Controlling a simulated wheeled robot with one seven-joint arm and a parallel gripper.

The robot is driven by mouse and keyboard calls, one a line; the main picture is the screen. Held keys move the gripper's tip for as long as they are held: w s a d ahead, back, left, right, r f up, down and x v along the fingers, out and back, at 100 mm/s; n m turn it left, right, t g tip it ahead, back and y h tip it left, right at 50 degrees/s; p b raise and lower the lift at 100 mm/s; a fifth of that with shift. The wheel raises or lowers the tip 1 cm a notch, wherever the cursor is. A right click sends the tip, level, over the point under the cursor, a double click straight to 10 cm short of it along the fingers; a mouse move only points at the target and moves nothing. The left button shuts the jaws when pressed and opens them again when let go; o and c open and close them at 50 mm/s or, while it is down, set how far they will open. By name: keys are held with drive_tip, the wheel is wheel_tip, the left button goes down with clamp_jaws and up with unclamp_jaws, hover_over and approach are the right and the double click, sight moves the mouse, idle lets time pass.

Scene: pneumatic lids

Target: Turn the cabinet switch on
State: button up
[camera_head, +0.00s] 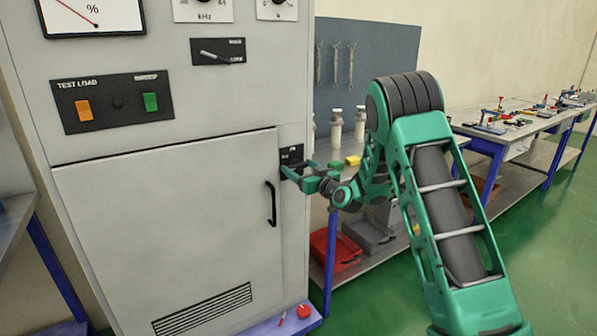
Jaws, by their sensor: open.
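The grey cabinet (190,220) fills the left half of the view. A small black switch plate (292,154) is on its front at the right edge, above and right of the door handle. My gripper (296,172) is at this plate, its green fingers open and pointing left. It covers the plate's lower part, so the switch's position and any contact cannot be told. A TEST LOAD panel (112,103) holds an orange and a green button.
The cabinet door (165,235) is shut, with a black vertical handle (271,204) left of my gripper. A workbench (500,135) with parts stands at the right. A red bin (335,250) is on a lower shelf. Green floor is free at the lower right.

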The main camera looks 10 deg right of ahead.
drive_tip(key=c, duration=0.8)
drive_tip(key=shift+o, duration=0.2)
drive_tip(key=shift+a, duration=0.1)
drive_tip(key=shift+m, duration=0.3)
drive_tip(key=m, duration=0.6)
drive_tip(key=shift+d, duration=0.3)
drive_tip(key=m, duration=0.5)
drive_tip(key=shift+d+f+m, duration=0.15)
drive_tip(key=shift+f+m, duration=0.05)
drive_tip(key=shift+m, duration=0.2)
drive_tip(key=m, duration=0.5)
drive_tip(key=shift+f+m, duration=0.2)
drive_tip(key=shift+m, duration=0.1)
drive_tip(key=shift+d, duration=0.1)
